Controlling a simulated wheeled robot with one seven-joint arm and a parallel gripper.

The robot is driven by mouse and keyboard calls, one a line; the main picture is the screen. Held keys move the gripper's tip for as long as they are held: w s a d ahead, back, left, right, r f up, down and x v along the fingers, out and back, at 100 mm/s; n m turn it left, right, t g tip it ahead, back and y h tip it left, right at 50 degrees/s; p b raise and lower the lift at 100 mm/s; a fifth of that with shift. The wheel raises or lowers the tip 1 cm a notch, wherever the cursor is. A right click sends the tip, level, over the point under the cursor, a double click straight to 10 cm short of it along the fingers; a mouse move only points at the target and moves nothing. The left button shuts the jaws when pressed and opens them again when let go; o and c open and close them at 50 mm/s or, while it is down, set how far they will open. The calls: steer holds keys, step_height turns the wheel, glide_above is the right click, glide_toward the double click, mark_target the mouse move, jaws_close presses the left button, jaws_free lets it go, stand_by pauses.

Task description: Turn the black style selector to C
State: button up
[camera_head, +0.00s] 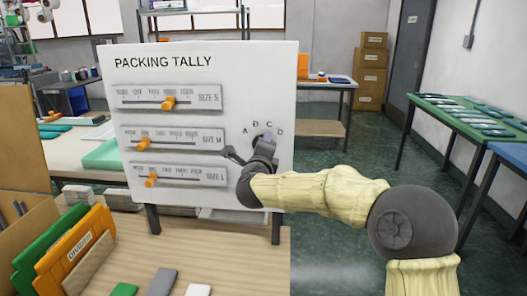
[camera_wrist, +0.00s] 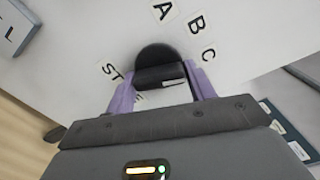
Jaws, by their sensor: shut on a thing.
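The black style selector (camera_wrist: 157,58) is on the white board, with letter labels around it. In the wrist view the labels A (camera_wrist: 162,10), B (camera_wrist: 196,23) and C (camera_wrist: 208,53) show; D is not visible there. My gripper (camera_wrist: 163,82) has its purple fingers on either side of the selector's bar and is shut on it. A white mark shows on the right half of the bar; I cannot tell exactly which letter it points to. In the head view my gripper (camera_head: 264,143) largely covers the selector, below the letters A B C D.
The white PACKING TALLY board (camera_head: 215,75) carries three sliders with orange knobs (camera_head: 168,103) left of the selector. A wooden table (camera_head: 230,265) with orange and green dividers (camera_head: 75,245) is in front. A green table (camera_head: 465,120) stands at the right.

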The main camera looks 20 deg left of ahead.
steer(key=shift+f, duration=0.2)
steer(key=o, duration=0.9)
steer(key=shift+r, duration=0.1)
steer(key=shift+s, duration=0.1)
steer(key=b+v, duration=0.1)
steer(key=v, duration=1.6)
steer(key=shift+d, duration=0.15)
